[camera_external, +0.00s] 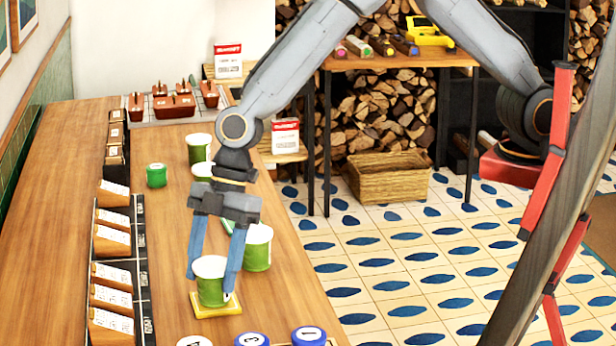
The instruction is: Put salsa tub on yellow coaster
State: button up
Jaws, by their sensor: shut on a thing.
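My gripper (211,284) points down with its blue fingers on either side of a green tub with a pale lid (210,266), and is shut on it. The tub is upright, directly over the yellow coaster (224,310). Its base touches the coaster or is just above it; I cannot tell which. The tub's label is too small to read, so its name does not show. A similar green tub (258,250) stands just behind and to the right. Another green tub (199,148) stands farther back, and part of one more shows behind my wrist.
A small green can (156,175) stands at the left. A black rack (140,270) of cards runs along the counter's left side. Numbered round lids (308,336) lie at the near edge. The counter's right edge is close to the tubs. The wood counter (60,200) is clear at left.

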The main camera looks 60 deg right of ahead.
jog(key=shift+f, duration=0.1)
jog(key=o, duration=1.2)
jog(key=shift+r, duration=0.25)
jog(key=b+v, duration=0.4)
jog(key=v, duration=0.7)
jog(key=shift+d+r, duration=0.25)
jog(key=shift+r, duration=0.1)
